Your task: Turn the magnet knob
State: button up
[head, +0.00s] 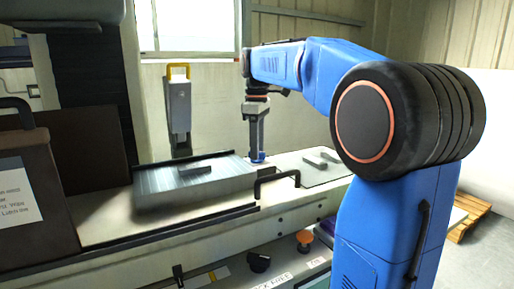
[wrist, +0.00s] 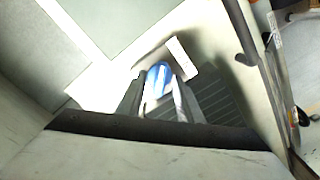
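My gripper (head: 257,151) points straight down at the right end of the ribbed grey block (head: 150,187) on the machine bed. A small blue knob-like part (head: 258,158) shows right at its fingertips. In the wrist view this blue part (wrist: 158,79), with a pale stripe, lies between the two dark fingers of my gripper (wrist: 160,92). The fingers stand apart on either side of it. I cannot tell whether they touch it. The fingers hide part of its sides. I cannot read a label that names it as the magnet knob.
A black bar handle (head: 277,183) stands close to the right of my gripper. A black knob (head: 259,262) and an orange knob (head: 304,238) sit on the front panel below.

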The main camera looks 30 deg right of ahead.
grip_shut()
jog(key=shift+m, duration=0.4)
jog(key=m, duration=0.8)
jog(key=shift+m, duration=0.3)
jog(key=m, duration=0.4)
jog(key=shift+m, duration=2.2)
